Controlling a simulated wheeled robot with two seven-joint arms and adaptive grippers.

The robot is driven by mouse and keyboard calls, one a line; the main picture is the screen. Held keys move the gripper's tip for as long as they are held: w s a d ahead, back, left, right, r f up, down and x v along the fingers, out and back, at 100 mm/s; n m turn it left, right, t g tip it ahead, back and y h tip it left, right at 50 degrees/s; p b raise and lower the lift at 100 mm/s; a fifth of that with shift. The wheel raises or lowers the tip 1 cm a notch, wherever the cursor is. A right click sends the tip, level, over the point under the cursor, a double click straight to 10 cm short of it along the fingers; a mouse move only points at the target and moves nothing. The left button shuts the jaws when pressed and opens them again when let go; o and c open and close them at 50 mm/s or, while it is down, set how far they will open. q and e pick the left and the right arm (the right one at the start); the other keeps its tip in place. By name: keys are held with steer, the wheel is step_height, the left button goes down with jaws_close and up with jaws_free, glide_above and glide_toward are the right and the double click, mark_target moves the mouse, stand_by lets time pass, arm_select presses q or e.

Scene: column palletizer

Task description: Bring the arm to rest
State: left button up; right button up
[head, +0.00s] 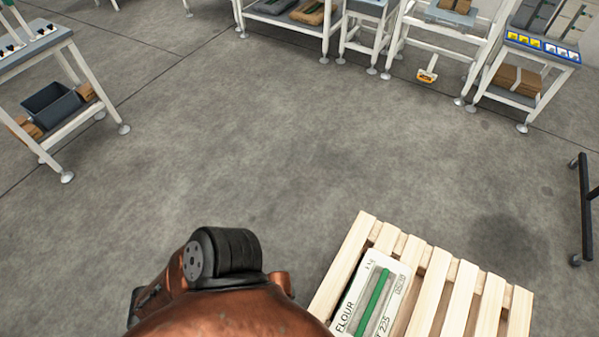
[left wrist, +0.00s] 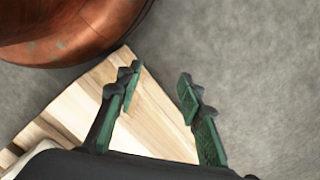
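My left gripper (left wrist: 158,88) shows in the left wrist view with its two green-padded fingers spread apart. Nothing is between them; pallet boards and bare floor show behind. In the head view an orange-brown arm link of mine with a black joint is at the bottom centre, and no gripper is visible there. My right gripper is in neither view. A wooden pallet (head: 463,292) lies on the floor at the lower right. A white flour bag (head: 354,294) with a green stripe lies on its left side.
Workbenches (head: 430,50) with boxes line the back. Another bench (head: 85,65) stands at the left with a dark bin (head: 52,104) on its lower shelf. A black metal frame (head: 585,200) stands at the right edge. The grey floor in the middle is clear.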

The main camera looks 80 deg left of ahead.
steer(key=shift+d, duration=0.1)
arm_select(q)
steer(key=s+a+f+p, duration=0.2)
steer(key=s+f+p, duration=0.45)
steer(key=p, duration=0.65)
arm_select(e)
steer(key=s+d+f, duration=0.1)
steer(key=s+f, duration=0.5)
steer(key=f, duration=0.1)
arm_select(q)
steer(key=s+a+p, duration=0.2)
steer(key=s+p, duration=0.5)
steer(key=s, duration=0.2)
steer(key=shift+s+a+m+t+p, duration=0.2)
steer(key=shift+s+m+t+p, duration=0.1)
steer(key=shift+m, duration=0.1)
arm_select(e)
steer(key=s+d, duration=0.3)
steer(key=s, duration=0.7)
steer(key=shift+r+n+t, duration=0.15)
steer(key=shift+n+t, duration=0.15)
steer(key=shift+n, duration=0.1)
arm_select(q)
steer(key=shift+f, duration=0.1)
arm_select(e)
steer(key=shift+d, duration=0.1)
